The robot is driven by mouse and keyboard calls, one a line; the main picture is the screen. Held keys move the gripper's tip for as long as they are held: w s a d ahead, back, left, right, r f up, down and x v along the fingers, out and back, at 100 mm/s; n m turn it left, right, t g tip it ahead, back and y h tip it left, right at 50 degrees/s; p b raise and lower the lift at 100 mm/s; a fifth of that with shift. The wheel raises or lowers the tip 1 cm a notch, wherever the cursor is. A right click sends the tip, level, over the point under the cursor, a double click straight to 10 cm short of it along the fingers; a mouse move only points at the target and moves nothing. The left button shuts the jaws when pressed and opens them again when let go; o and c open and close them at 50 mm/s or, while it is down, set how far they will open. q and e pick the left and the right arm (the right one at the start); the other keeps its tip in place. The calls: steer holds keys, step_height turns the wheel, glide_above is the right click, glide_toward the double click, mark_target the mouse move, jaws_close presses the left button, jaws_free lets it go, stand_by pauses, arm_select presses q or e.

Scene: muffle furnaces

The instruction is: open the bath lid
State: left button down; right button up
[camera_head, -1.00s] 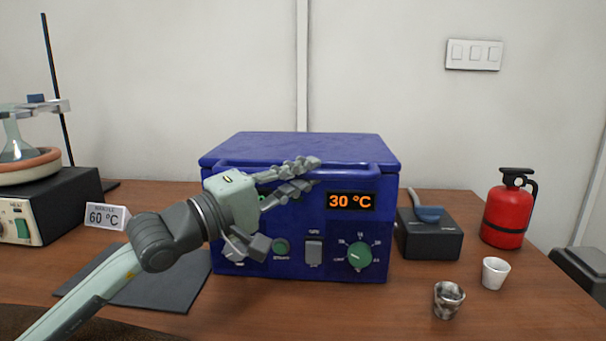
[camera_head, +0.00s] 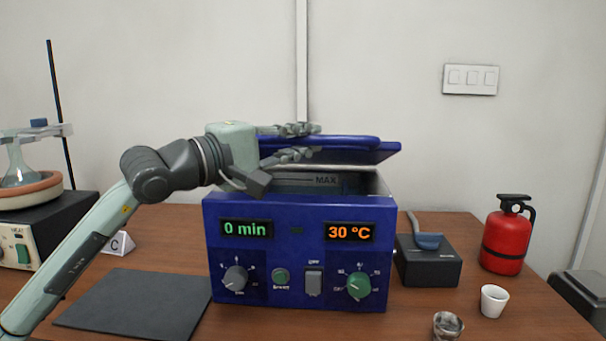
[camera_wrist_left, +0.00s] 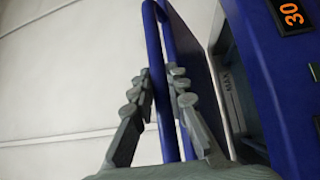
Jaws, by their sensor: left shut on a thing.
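The bath is a blue box (camera_head: 298,208) on the wooden table, with displays reading "0 min" and "30 °C". Its blue lid (camera_head: 386,153) is raised at the front, partly open, and the inner wall with a "MAX" mark (camera_head: 326,180) shows below it. My left gripper (camera_head: 314,140) is at the lid's blue front handle bar (camera_head: 352,141), fingers above and below it. In the left wrist view, the gripper (camera_wrist_left: 158,75) has the handle bar (camera_wrist_left: 166,115) between its fingers and is shut on it. My right gripper is not in view.
A dark mat (camera_head: 140,305) lies at the left, near a flask apparatus (camera_head: 30,195). A sign (camera_head: 119,244) is partly hidden by my arm.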

arm_select(q)
steer(key=shift+w+r, duration=0.65)
steer(key=shift+r, duration=0.6)
steer(key=shift+w+r, duration=0.65)
steer(key=shift+r, duration=0.6)
steer(key=shift+w+r, duration=0.65)
steer(key=shift+r, duration=0.6)
steer(key=c, duration=1.5)
jaws_free()
steer(key=shift+c, duration=0.2)
steer(key=shift+o, duration=0.3)
steer(key=shift+f, duration=0.1)
steer(key=v, duration=1.2)
